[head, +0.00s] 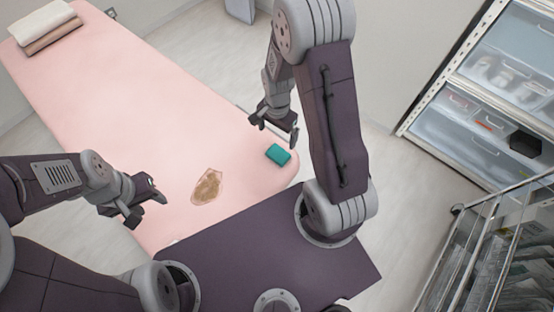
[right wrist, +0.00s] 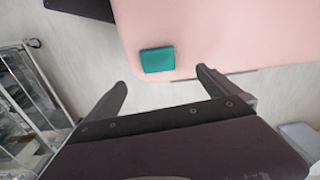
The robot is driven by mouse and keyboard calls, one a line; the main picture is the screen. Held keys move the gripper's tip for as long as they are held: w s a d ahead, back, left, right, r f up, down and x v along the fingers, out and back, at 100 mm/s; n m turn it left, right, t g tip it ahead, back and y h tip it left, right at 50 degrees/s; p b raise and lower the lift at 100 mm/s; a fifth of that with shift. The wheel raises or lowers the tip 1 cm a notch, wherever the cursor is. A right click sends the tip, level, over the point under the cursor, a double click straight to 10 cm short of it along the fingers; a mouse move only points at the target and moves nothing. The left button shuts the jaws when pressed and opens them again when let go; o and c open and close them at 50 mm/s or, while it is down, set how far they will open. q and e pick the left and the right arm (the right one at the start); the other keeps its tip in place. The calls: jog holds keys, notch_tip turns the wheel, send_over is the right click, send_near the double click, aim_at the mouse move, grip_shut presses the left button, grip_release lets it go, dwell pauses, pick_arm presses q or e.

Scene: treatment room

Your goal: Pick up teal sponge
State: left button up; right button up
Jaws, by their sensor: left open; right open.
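The teal sponge (head: 278,154) lies on the pink treatment bed (head: 130,110), near its right edge at the near corner. In the right wrist view the sponge (right wrist: 157,60) lies beyond and between the fingertips, close to the bed's edge. My right gripper (head: 276,126) is open and empty, just above the sponge in the head view and apart from it. Its two fingers show spread in the right wrist view (right wrist: 162,78). My left gripper (head: 146,206) is open and empty near the bed's left edge, well left of the sponge.
Folded towels (head: 46,28) lie at the bed's far end. A glass-fronted cabinet (head: 480,110) stands at the right, with a wire-sided cart (head: 490,250) nearer. The bed's middle is clear.

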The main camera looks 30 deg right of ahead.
aim_at(278, 153)
jog(key=f, duration=0.2)
jog(key=f+m+b, duration=0.1)
jog(key=f, duration=0.1)
jog(key=shift+w+d, duration=0.1)
jog(key=shift+d, duration=0.2)
jog(key=f+b, duration=0.2)
jog(key=f, duration=0.6)
jog(key=shift+s, duration=0.2)
pick_arm(q)
notch_tip(278, 153, down, 4)
pick_arm(e)
jog(key=shift+w+f, duration=0.1)
jog(key=shift+f, duration=0.25)
jog(key=c, duration=1.4)
jog(key=shift+r+p, duration=0.75)
jog(key=shift+r, duration=1.65)
pick_arm(q)
notch_tip(278, 153, up, 5)
jog(key=p, duration=0.3)
jog(key=shift+p, duration=0.4)
pick_arm(e)
jog(key=s+d+r, duration=0.4)
jog(key=s+r, duration=0.2)
jog(key=s, duration=0.5)
jog(key=shift+d+r, duration=0.15)
